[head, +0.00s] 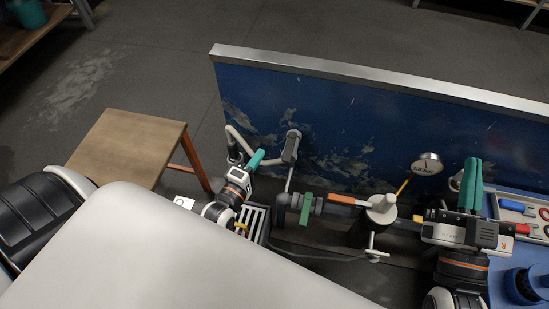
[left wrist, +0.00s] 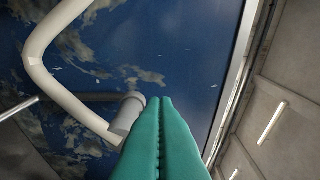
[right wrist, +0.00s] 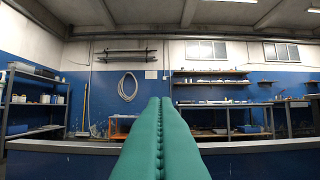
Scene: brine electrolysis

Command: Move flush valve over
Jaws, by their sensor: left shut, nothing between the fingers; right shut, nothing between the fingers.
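A pipe assembly runs along the foot of the blue panel in the head view. It carries a green lever (head: 306,209) and an orange lever (head: 347,199); I cannot tell which belongs to the flush valve. My left gripper (head: 257,157) is shut and empty, left of the levers, near a bent white pipe (head: 234,138) and a grey upright handle (head: 291,146). In the left wrist view its teal fingers (left wrist: 160,103) overlap the end of the white pipe (left wrist: 38,60); contact is unclear. My right gripper (head: 473,165) is shut and empty, right of the round gauge (head: 428,163).
The blue panel (head: 330,120) with a metal top edge stands behind the pipes. A wooden stool (head: 125,145) is at left. A blue bench with a tool tray (head: 510,207) is at right. The right wrist view shows far shelves (right wrist: 35,100) and a wall.

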